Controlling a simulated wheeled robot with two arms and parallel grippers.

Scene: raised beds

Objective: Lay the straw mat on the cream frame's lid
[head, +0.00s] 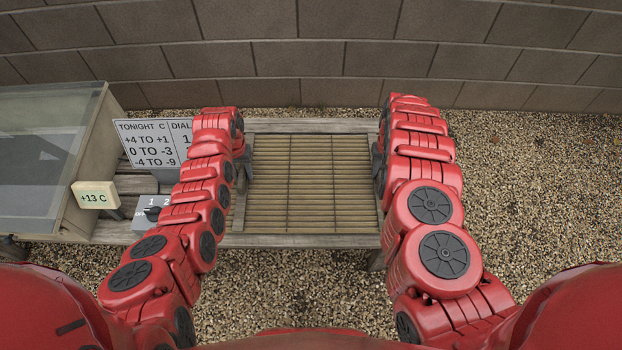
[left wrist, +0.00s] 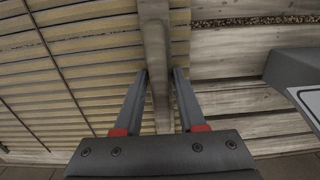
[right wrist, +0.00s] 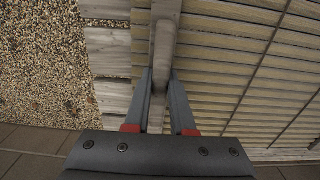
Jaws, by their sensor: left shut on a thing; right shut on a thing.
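The straw mat (head: 312,185) is a flat panel of tan slats crossed by thin dark cords, with wooden bars along its sides. It is over the wooden bench; I cannot tell whether it rests there or is slightly raised. My left gripper (head: 243,165) is shut on its left bar (left wrist: 158,45), and my right gripper (head: 377,165) is shut on its right bar (right wrist: 165,35). The mat also shows in the left wrist view (left wrist: 80,70) and right wrist view (right wrist: 240,65). The cream frame (head: 93,160) with its glazed lid (head: 35,150) stands at the left, partly cut off.
A sign (head: 150,143) with temperature ranges stands between the frame and my left arm. A small tag (head: 96,195) reads +13 C. A block wall (head: 330,65) closes the back; gravel (head: 530,190) lies right.

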